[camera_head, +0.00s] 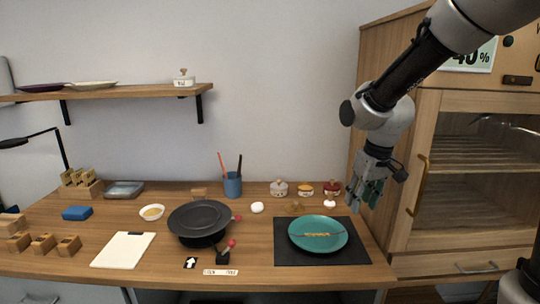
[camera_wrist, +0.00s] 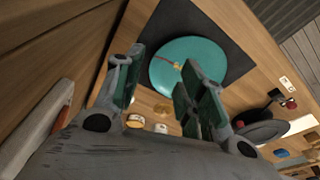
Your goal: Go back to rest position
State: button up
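My gripper (camera_head: 368,188) hangs over the right side of the table, above and right of the teal plate, with its fingers pointing down. In the wrist view my gripper (camera_wrist: 162,58) has its green-padded fingers spread apart with nothing held between them.
A wooden cabinet (camera_head: 400,110) with glass doors stands close on the right of my arm. A black pan (camera_head: 200,215), a white board (camera_head: 123,250), a blue cup (camera_head: 233,186) and small lidded jars (camera_head: 279,188) are on the table. A shelf (camera_head: 130,91) is at upper left.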

jog(key=s+d+r+m, duration=0.1)
jog(key=s+d+r, duration=0.2)
jog(key=s, duration=0.3)
jog(key=s+d+r+m+t, duration=0.1)
jog(key=s+d+r, duration=0.2)
jog(key=s+d, duration=0.2)
jog(key=s+d+r+m+t, duration=0.1)
jog(key=s+d+r, duration=0.2)
jog(key=s, duration=0.6)
jog(key=shift+s+d+r+m+h, duration=0.2)
jog(key=shift+d+r+m+h, duration=0.15)
jog(key=shift+d, duration=0.45)
